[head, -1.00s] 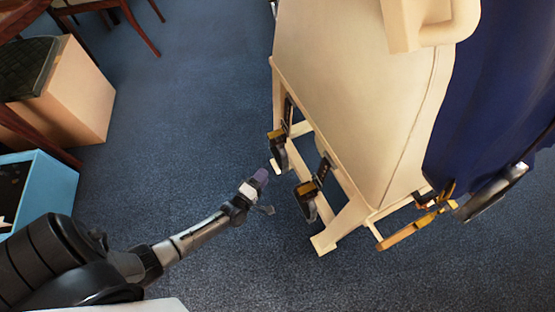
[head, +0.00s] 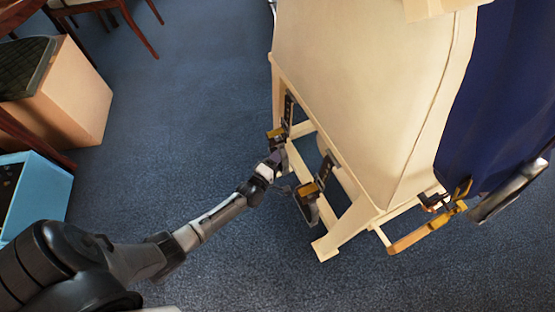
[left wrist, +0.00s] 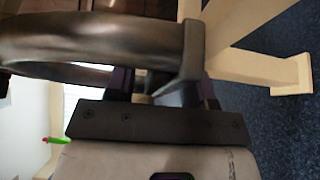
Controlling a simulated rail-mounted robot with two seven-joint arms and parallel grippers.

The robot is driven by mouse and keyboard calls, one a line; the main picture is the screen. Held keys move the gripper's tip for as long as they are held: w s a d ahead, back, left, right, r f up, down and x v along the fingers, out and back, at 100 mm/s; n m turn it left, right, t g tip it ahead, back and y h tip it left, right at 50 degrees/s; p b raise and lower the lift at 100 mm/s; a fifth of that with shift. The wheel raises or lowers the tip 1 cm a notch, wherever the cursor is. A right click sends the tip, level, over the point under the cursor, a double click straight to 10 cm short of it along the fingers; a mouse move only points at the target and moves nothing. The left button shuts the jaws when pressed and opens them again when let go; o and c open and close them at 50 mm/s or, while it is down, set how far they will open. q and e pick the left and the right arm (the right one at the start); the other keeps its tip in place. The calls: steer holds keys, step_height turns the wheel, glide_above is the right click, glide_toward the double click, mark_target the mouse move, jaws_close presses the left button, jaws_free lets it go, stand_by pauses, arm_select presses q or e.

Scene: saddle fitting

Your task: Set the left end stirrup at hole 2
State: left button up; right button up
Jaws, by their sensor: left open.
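Two dark stirrups with tan tops hang on dark straps beside the cream stand (head: 355,95) in the head view. The left one (head: 276,134) is the farther; its strap (head: 289,108) runs up beside the frame. The other stirrup (head: 308,203) hangs nearer, lower right, on its own strap (head: 326,166). My left gripper (head: 279,163) is open, just below the left stirrup and partly covering it. In the left wrist view a large curved dark metal stirrup (left wrist: 90,40) crosses close in front of the open fingers (left wrist: 163,88). Contact and the strap holes cannot be made out.
The stand's pale legs (head: 340,235) are close to the right of the gripper. A blue cloth (head: 500,110), a tan bar (head: 425,235) and a metal piece (head: 510,195) are at the right. Cardboard (head: 75,100) and blue boxes (head: 40,195) stand left.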

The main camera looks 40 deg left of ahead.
arm_select(q)
steer(key=shift+c, duration=0.2)
jaws_close()
step_height(320, 180, up, 4)
steer(key=p, duration=0.3)
steer(key=shift+f, duration=0.35)
steer(key=shift+o, duration=0.2)
jaws_free()
steer(key=shift+s, duration=0.1)
